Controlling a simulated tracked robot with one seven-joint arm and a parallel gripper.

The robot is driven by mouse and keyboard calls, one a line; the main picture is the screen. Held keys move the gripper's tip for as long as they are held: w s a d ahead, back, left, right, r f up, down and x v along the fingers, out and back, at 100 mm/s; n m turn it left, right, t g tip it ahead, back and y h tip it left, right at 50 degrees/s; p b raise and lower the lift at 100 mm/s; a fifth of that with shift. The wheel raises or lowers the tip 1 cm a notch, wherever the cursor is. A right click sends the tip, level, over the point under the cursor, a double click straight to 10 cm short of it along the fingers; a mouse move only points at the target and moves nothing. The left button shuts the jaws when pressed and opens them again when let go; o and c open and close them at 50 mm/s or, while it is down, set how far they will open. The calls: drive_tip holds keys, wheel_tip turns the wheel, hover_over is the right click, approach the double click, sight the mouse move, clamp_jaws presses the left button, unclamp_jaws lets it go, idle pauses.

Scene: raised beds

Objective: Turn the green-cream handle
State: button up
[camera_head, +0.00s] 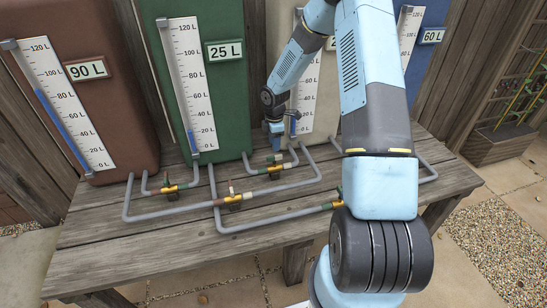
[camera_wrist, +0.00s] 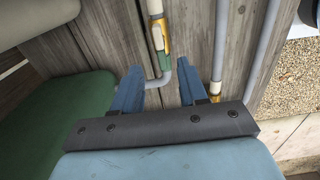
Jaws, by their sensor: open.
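The green-cream valve (camera_head: 272,170) sits on the short grey pipe between the green tank (camera_head: 205,75) and the cream tank (camera_head: 325,95). In the wrist view this valve (camera_wrist: 163,40) has a yellow body with a green band at one end and a cream one at the other. Its handle is hard to separate from the body there. My gripper (camera_head: 276,140) is open and empty, pointing down just above the valve. In the wrist view, the blue fingers of my gripper (camera_wrist: 164,76) stand apart, with the pipe's grey elbow showing between them and the valve just beyond.
Other valves lie close by: one on the left (camera_head: 172,190), one in front (camera_head: 233,199), and one partly behind my arm (camera_head: 337,201). Grey pipes run across the wooden table (camera_head: 150,255). A brown tank (camera_head: 120,110) and a blue tank (camera_head: 427,60) stand at the back.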

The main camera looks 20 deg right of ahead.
sight(274, 156)
wheel_tip(274, 156, down, 8)
drive_tip(key=shift+f, duration=0.1)
idle(0.4)
